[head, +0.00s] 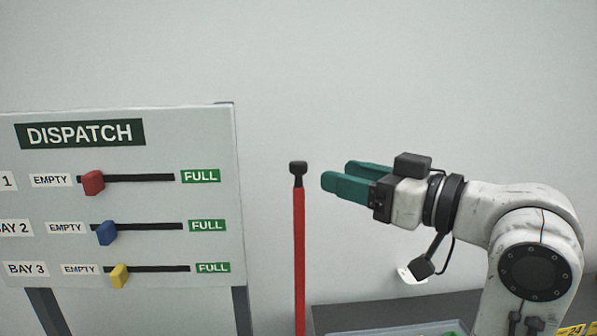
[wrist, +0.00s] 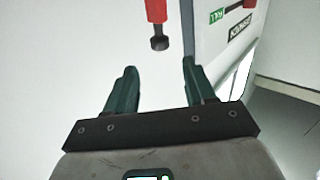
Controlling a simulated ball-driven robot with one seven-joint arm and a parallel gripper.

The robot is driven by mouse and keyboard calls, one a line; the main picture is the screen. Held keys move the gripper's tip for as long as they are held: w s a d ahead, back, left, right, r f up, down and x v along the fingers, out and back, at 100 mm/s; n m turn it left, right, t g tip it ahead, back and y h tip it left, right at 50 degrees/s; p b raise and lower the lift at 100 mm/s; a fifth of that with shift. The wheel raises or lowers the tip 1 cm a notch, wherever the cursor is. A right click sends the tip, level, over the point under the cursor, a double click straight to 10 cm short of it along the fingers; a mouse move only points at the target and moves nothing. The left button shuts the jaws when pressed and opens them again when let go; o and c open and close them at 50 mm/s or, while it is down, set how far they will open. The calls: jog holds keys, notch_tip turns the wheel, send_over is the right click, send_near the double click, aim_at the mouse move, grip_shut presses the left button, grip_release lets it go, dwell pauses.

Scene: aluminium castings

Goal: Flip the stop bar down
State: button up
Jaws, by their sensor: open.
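The stop bar (head: 299,255) is a red upright bar with a black knob (head: 298,168) on its top end. It stands right of the dispatch board in the head view; its lower end is cut off by the frame. In the wrist view the red bar (wrist: 156,10) and black knob (wrist: 160,43) show at the top, beyond the fingertips. My gripper (head: 345,178) has green fingers, open and empty, just right of the knob and pointing left towards it. A gap shows between fingers and knob. The gripper (wrist: 158,75) also shows in the wrist view.
The dispatch board (head: 190,125) stands left of the bar, with red (head: 92,183), blue (head: 106,233) and yellow (head: 119,275) sliders near EMPTY. A grey surface (head: 350,318) lies low, below my arm. The wall behind is bare, with free room above the bar.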

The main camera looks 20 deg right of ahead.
aim_at(305, 165)
jog(key=p+x, duration=0.1)
jog(key=x, duration=0.8)
jog(key=shift+w+a+p, duration=0.2)
jog(key=shift+w+p, duration=0.15)
jog(key=shift+c, duration=0.2)
grip_shut()
